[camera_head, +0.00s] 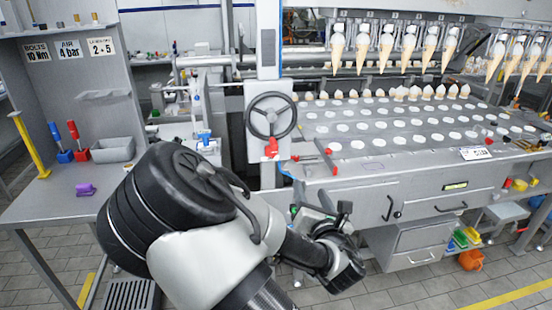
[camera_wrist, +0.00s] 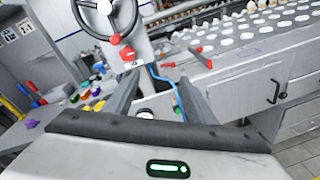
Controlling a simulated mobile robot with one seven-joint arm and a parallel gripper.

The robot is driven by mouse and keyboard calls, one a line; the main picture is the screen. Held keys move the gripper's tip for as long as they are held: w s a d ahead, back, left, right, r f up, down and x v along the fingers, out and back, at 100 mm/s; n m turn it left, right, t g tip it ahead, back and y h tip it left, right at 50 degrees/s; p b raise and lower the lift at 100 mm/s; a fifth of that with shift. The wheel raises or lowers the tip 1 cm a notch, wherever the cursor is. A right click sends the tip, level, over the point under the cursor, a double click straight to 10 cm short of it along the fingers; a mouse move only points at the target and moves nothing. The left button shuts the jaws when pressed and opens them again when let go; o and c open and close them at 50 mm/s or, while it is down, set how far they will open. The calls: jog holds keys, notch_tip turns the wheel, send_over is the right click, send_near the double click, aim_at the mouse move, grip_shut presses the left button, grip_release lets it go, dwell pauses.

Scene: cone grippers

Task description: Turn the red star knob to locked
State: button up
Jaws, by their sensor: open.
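The red star knob (camera_head: 271,151) is on the grey column just below the black handwheel, in the head view. In the wrist view the knob (camera_wrist: 127,54) is beyond the left fingertip, above a small white label. Another red part sits just above it at the wheel's rim. I cannot read which position the knob is in. My gripper (camera_wrist: 160,80) is open and empty, with its two grey fingers apart. It is short of the knob and not touching it. In the head view my arm hides much of the gripper.
The handwheel (camera_head: 271,117) is right above the knob. A blue cable (camera_wrist: 165,78) runs near the fingers. A side bench (camera_head: 60,200) with tools is at left.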

aim_at(272, 153)
jog(key=s+a+r+n+y, duration=0.1)
jog(key=a+r+n+y, duration=0.15)
jog(key=a+n, duration=0.3)
jog(key=shift+y, duration=0.35)
jog(key=x, duration=1.6)
jog(key=shift+w+d+f+p, duration=0.15)
jog(key=shift+w+f+p, duration=0.05)
jog(key=shift+w+p, duration=0.25)
jog(key=c, duration=1)
